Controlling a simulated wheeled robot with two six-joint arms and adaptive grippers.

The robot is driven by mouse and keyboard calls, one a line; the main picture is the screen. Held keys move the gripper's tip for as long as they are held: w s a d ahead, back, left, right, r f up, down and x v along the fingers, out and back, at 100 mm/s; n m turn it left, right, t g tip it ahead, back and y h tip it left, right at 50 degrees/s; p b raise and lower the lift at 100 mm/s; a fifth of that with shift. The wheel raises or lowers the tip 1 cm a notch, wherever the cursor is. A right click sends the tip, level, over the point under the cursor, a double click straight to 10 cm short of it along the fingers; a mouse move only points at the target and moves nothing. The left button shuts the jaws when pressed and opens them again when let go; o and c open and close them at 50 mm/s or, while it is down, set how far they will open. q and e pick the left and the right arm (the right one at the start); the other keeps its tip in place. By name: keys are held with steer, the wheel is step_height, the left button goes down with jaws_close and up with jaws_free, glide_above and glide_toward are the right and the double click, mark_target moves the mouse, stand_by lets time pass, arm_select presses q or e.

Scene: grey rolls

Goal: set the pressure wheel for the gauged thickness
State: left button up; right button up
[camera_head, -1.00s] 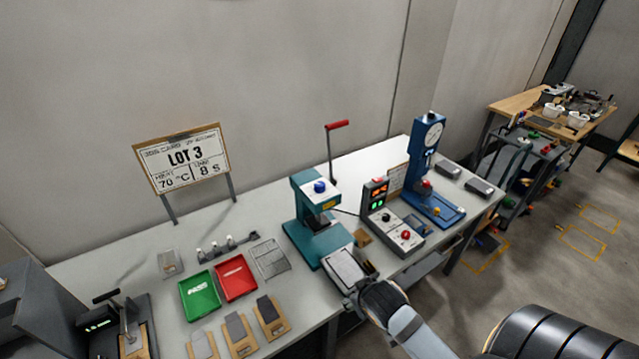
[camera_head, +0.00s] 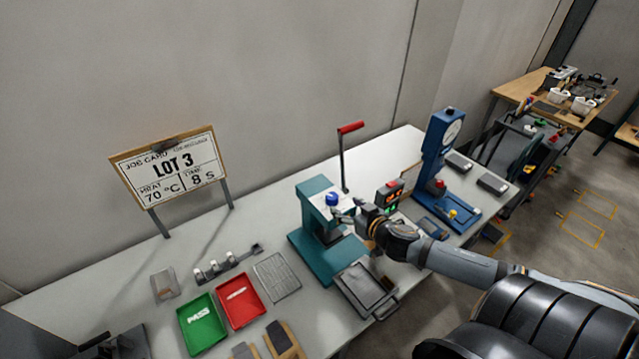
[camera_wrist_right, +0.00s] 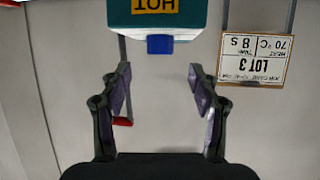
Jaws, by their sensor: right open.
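The teal press (camera_head: 318,236) stands mid-table, with a blue wheel (camera_head: 333,199) at its top front. My right gripper (camera_head: 345,209) is open and empty close in front of this wheel. In the right wrist view, which is upside down, the blue wheel (camera_wrist_right: 160,44) lies ahead of my open right fingers (camera_wrist_right: 160,78), centred between their lines and apart from them. The press head (camera_wrist_right: 156,15) carries a "HOT" label. A blue stand with a round dial (camera_head: 453,132) is to the right; its reading is too small to tell. My left gripper is out of view.
A job card (camera_head: 171,170) reads LOT 3, 70 °C, 8 s. A red-handled lever (camera_head: 343,155) rises behind the press. The control box (camera_head: 388,196) is partly hidden by my right arm. Green (camera_head: 203,344) and red (camera_head: 241,320) trays lie left of the press.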

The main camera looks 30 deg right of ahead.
mark_target(334, 197)
steer(key=x, duration=0.2)
steer(key=shift+w+d, duration=0.1)
steer(key=shift+w, duration=0.35)
steer(key=x, duration=0.4)
steer(key=shift+w, duration=0.2)
steer(key=shift+w+f, duration=0.15)
steer(key=shift+w, duration=0.2)
steer(key=shift+w+f, duration=0.25)
steer(key=shift+w, duration=0.2)
steer(key=c, duration=1.2)
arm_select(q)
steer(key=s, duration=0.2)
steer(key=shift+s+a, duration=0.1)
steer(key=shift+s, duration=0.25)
